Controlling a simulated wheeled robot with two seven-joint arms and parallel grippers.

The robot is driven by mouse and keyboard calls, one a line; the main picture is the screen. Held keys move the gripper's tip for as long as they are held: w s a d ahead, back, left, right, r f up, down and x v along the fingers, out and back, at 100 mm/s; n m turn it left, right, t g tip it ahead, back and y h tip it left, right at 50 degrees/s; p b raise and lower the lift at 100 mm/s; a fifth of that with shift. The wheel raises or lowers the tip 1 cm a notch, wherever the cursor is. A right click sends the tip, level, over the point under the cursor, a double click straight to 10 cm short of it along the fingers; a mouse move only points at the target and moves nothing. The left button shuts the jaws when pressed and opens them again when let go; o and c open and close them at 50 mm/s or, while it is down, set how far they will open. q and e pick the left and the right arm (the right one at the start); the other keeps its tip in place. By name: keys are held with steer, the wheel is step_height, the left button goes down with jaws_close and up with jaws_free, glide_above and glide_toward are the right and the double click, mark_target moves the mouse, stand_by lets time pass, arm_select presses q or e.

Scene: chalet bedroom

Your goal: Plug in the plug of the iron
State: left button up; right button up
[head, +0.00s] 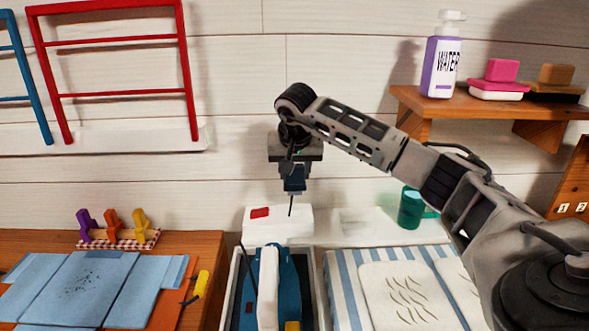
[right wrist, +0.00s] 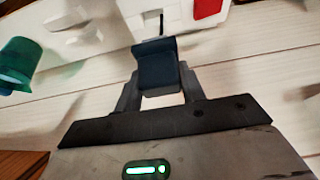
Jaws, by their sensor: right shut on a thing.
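My right gripper (head: 294,166) points down and is shut on the dark blue plug (head: 293,185). The plug also shows between the two fingers in the right wrist view (right wrist: 157,70). A thin dark piece, cord or prong, extends from the plug. The plug is in front of the wall, above a white box (head: 290,226) with a red switch (head: 260,212), and looks apart from it. Socket holes cannot be made out. The blue iron (head: 287,280) with a white handle (head: 268,285) stands in a grey-edged tray (head: 318,290) below. My left gripper is out of view.
A striped ironing surface (head: 345,290) with a pale folded cloth (head: 400,295) lies right of the iron. A green mug (head: 411,208) stands behind it. Blue folded cloth (head: 85,290) lies on the left table.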

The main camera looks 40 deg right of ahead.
mark_target(295, 193)
step_height(295, 193, down, 2)
steer(key=shift+b, duration=0.7)
steer(key=shift+f+b, duration=0.7)
steer(key=shift+b, duration=0.05)
step_height(295, 193, down, 3)
steer(key=b, duration=0.2)
steer(key=shift+r+b, duration=0.2)
steer(key=shift+b, duration=0.15)
steer(key=shift+f, duration=0.3)
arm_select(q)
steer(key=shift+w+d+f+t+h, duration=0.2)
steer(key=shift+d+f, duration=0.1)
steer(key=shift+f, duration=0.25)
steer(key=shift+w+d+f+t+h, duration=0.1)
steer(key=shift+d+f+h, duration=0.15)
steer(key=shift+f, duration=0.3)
arm_select(e)
steer(key=shift+f, duration=0.4)
steer(key=shift+f, duration=0.25)
steer(key=o, duration=1.1)
